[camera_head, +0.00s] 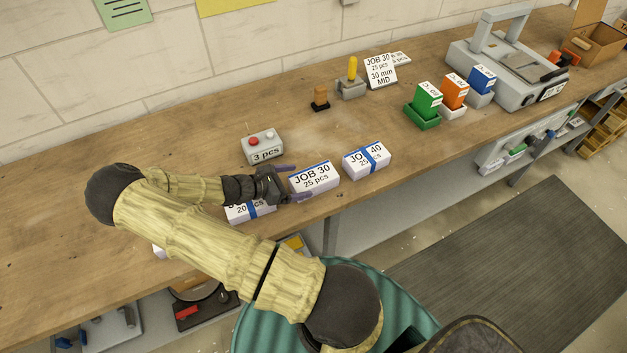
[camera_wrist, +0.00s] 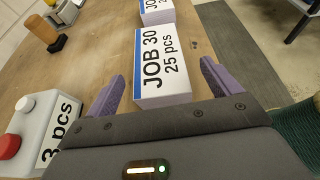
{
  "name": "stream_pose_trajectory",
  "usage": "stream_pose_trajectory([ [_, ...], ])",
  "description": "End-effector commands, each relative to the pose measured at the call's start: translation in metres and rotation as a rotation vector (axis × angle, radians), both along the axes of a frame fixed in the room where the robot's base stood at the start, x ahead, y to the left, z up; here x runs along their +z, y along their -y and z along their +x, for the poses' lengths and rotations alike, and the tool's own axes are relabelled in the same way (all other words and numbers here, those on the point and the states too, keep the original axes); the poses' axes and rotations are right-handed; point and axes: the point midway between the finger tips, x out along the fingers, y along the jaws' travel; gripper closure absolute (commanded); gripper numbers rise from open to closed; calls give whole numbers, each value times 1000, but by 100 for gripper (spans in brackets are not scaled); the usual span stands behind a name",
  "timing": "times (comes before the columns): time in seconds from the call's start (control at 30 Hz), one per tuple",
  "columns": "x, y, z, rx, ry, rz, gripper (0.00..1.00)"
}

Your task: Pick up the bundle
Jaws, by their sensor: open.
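A white bundle (camera_head: 314,178) marked "JOB 30 25 pcs" lies on the wooden bench. It also shows in the wrist view (camera_wrist: 163,66), with a blue stripe along its left side. My gripper (camera_head: 293,183) is at the left end of this bundle. In the wrist view, my gripper's purple fingers (camera_wrist: 161,88) are open, one on each side of the bundle's near end. Gaps show between the fingers and the bundle. A bundle marked "JOB 40" (camera_head: 367,160) with a blue band lies to the right. Another bundle (camera_head: 250,211) is partly hidden below my arm.
A grey "3 pcs" button box (camera_head: 262,146) stands just behind my gripper. A stamp (camera_head: 320,99), a yellow-handled tool (camera_head: 351,78) and a "JOB 30" card (camera_head: 380,71) stand farther back. Coloured boxes (camera_head: 427,100) and a grey machine (camera_head: 508,62) are at the right. The bench's front edge is close.

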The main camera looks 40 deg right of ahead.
Motion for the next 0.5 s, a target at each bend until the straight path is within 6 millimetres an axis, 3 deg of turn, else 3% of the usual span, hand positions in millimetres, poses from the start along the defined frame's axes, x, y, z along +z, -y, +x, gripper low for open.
stream_pose_trajectory([
  [0.5, -17, 47, -9, -1, -1, -1, 11],
])
